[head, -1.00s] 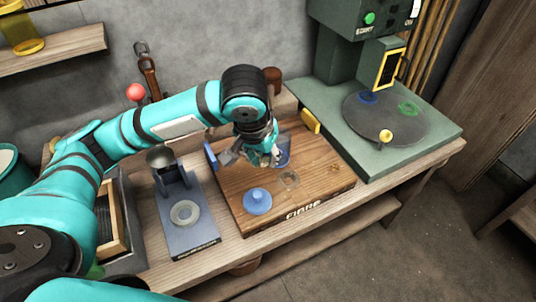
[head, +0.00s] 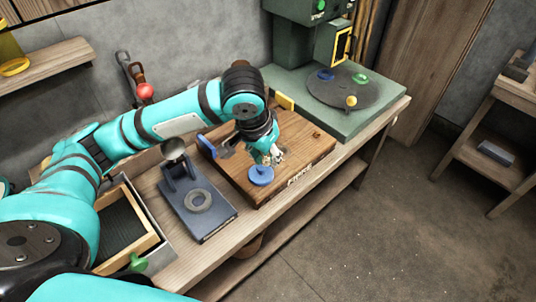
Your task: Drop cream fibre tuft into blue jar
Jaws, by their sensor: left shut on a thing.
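My left gripper (head: 273,157) is low over the wooden board (head: 233,175), pointing down. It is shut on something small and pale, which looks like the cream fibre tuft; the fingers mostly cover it. A blue knobbed lid (head: 261,175) lies on the board just in front of the gripper. I cannot make out the blue jar clearly; the gripper and wrist cover that part of the board. My right gripper is out of view.
A dark stand with a ring (head: 199,201) and a metal cup (head: 173,150) is left of the board. A green machine with a round plate (head: 340,90) stands at the back right. An open drawer (head: 124,232) is at the left. The board's right end is clear.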

